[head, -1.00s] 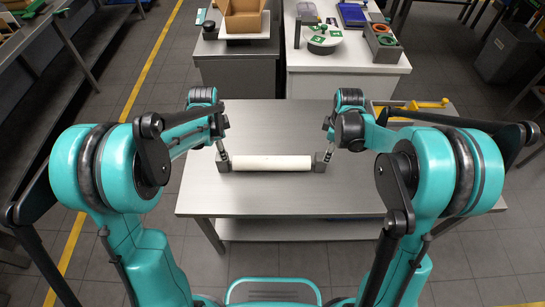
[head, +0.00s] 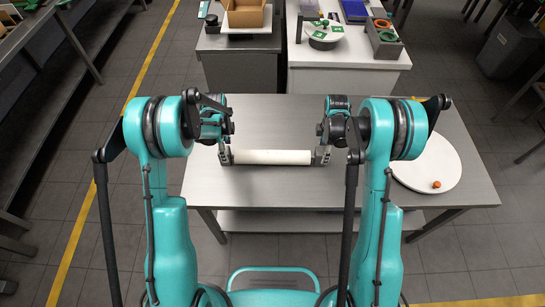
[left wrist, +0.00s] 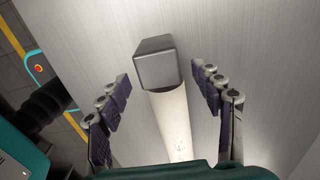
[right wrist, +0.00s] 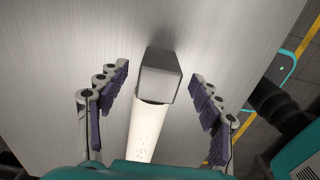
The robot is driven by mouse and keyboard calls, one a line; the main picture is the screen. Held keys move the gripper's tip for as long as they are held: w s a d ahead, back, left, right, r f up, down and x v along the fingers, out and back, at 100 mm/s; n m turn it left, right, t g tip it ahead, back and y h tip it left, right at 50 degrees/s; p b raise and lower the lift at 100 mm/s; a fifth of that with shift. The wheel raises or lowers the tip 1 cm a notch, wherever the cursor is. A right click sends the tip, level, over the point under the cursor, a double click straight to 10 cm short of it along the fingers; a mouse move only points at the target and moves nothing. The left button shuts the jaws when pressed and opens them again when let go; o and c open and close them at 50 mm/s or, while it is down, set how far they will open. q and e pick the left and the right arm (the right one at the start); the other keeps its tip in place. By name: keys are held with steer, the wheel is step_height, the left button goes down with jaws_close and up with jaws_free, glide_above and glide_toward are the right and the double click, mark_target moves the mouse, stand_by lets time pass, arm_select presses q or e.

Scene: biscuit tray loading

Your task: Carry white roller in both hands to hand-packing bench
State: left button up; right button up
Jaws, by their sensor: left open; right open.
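The white roller (head: 272,157) lies crosswise on the steel table (head: 270,192), with a grey block at each end. My left gripper (head: 224,156) is at its left end and my right gripper (head: 322,156) at its right end. In the left wrist view, the open fingers stand on either side of the grey end block (left wrist: 155,63) and the roller (left wrist: 172,120), with gaps on both sides. The right wrist view shows the same at the other end block (right wrist: 158,75), with the roller (right wrist: 150,125) running below it. Both grippers are empty.
A white round board (head: 425,165) with a small orange item (head: 436,184) is on the table's right side. Behind the table stand a grey bench (head: 240,45) with a cardboard box (head: 246,12) and a white-topped bench (head: 345,48) with several items. The table's front is clear.

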arm_select(q)
step_height(320, 180, down, 6)
steer(key=shift+r, duration=0.15)
arm_select(e)
step_height(320, 180, down, 6)
steer(key=shift+r, duration=0.2)
arm_select(q)
jaws_close()
arm_select(e)
jaws_close()
